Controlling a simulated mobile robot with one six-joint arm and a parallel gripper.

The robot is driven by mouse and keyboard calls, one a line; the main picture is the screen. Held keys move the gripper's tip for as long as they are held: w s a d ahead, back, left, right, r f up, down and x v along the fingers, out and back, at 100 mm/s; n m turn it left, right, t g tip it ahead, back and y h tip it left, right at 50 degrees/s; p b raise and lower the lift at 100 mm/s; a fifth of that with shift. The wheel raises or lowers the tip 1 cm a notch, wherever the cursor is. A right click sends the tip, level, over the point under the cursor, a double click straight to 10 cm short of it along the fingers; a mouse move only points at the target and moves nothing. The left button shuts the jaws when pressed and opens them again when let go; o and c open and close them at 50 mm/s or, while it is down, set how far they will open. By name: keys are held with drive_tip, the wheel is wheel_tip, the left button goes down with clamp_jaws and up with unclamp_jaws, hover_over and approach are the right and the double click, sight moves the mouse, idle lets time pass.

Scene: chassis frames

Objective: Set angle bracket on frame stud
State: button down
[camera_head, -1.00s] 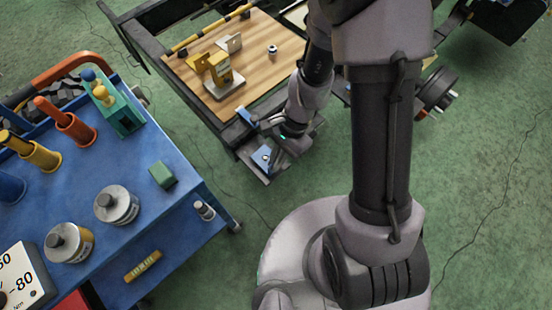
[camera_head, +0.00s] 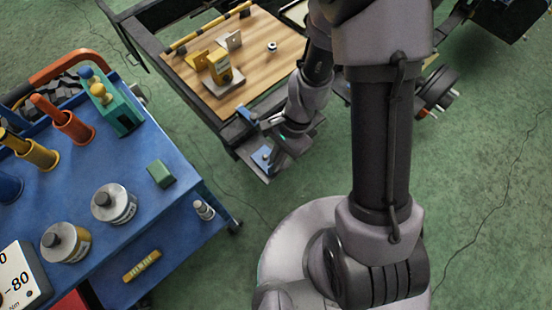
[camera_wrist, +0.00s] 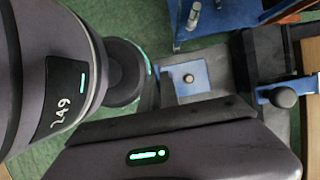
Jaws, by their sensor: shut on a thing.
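The frame stud (camera_head: 265,156) stands at a blue square patch (camera_head: 259,162) on the frame's near corner plate. In the wrist view the stud (camera_wrist: 189,78) appears as a small round metal end in the middle of the blue patch (camera_wrist: 205,88). My gripper (camera_head: 281,157) is low over this corner, just right of the stud. It is shut on a piece, taken to be the angle bracket, which is mostly hidden by the gripper body. I cannot tell whether it touches the stud or plate.
A blue clamp with a dark knob (camera_wrist: 284,97) is beside the corner plate. A blue tool trolley (camera_head: 140,185) stands close at left.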

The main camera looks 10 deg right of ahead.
drive_tip(key=shift+f, duration=0.4)
idle(0.3)
drive_tip(key=c, duration=1.5)
unclamp_jaws()
drive_tip(key=shift+r+p, duration=1.05)
drive_tip(key=shift+r, duration=0.45)
wheel_tip(320, 180, up, 5)
drive_tip(key=p, duration=0.4)
drive_tip(key=shift+r+p, duration=0.2)
drive_tip(key=shift+p, duration=0.15)
drive_tip(key=shift+f, duration=0.2)
